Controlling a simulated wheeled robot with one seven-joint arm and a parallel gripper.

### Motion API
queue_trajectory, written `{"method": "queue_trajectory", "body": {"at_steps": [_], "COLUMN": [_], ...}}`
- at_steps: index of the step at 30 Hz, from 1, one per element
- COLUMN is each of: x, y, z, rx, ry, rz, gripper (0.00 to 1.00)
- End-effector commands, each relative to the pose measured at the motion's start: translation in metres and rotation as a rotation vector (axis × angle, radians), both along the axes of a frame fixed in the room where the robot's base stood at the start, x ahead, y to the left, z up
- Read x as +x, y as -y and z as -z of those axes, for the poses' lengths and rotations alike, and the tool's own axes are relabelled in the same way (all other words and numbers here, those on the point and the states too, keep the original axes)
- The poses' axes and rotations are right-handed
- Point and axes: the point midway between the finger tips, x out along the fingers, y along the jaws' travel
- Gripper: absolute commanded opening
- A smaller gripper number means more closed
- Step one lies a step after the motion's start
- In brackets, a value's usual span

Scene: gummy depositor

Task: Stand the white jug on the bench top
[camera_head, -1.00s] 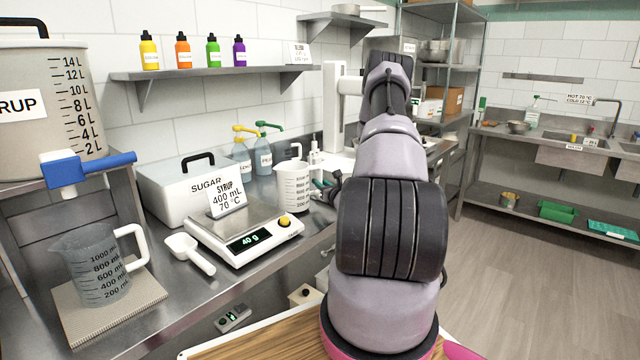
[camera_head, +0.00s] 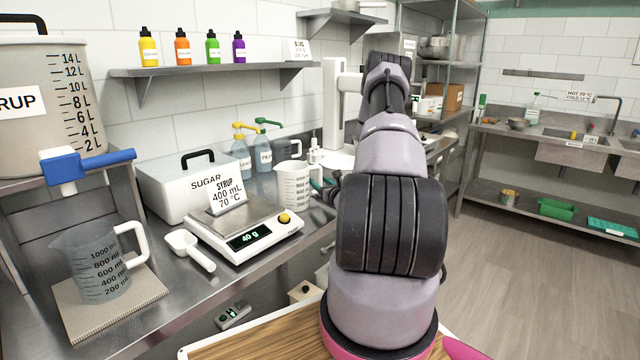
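A scale (camera_head: 250,240) reading 40 g, a white scoop (camera_head: 190,250) and a clear jug (camera_head: 95,265) on a pad stand left. Behind are a sugar box (camera_head: 165,190), pump bottles (camera_head: 264,155) and a dark translucent shape (camera_head: 287,147).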

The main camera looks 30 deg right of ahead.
Motion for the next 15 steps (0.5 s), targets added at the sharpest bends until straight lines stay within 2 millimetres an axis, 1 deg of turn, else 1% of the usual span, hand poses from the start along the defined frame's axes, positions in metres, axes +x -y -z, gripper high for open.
{"method": "queue_trajectory", "body": {"at_steps": [4,7,11,15], "x": [-0.003,-0.014,-0.038,-0.068], "y": [0.0,0.0,-0.001,-0.003], "z": [0.001,0.001,0.001,0.001], "rx": [0.0,0.001,0.002,0.001], "ry": [-0.002,-0.002,-0.003,-0.003], "rz": [0.0,0.0,0.002,0.002], "gripper": [0.58,0.58,0.58,0.58]}}
